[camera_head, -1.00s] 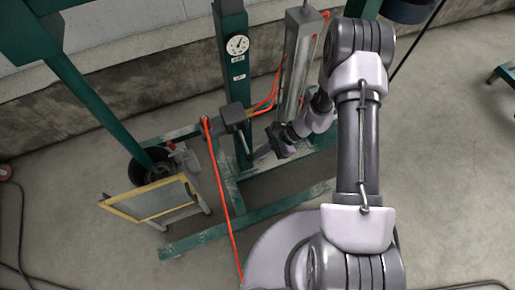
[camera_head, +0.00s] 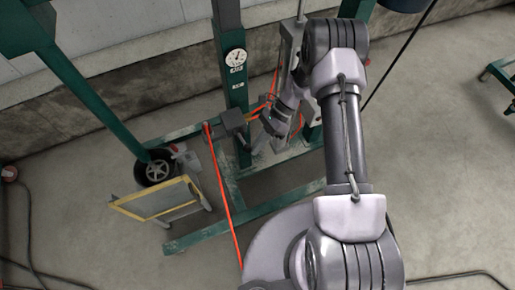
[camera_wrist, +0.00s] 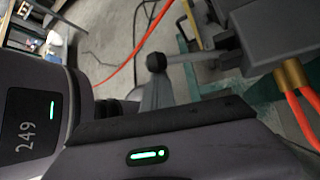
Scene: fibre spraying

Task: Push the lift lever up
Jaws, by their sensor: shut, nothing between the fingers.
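The lift lever (camera_wrist: 188,56) is a thin grey rod with a round dark knob (camera_wrist: 156,61), reaching from the grey valve box (camera_wrist: 270,32) in the wrist view. In the head view it hangs below the valve box (camera_head: 232,118) beside the green column. My gripper (camera_head: 268,122) is shut and empty, just to the right of the box and lever. In the wrist view the knob appears close above a grey tapered part near my wrist body; I cannot tell whether they touch.
Orange hoses (camera_wrist: 300,122) leave the box by brass fittings. The green column (camera_head: 230,60) carries a round gauge (camera_head: 236,58). A grey cylinder stands behind my arm. Concrete floor is open in front.

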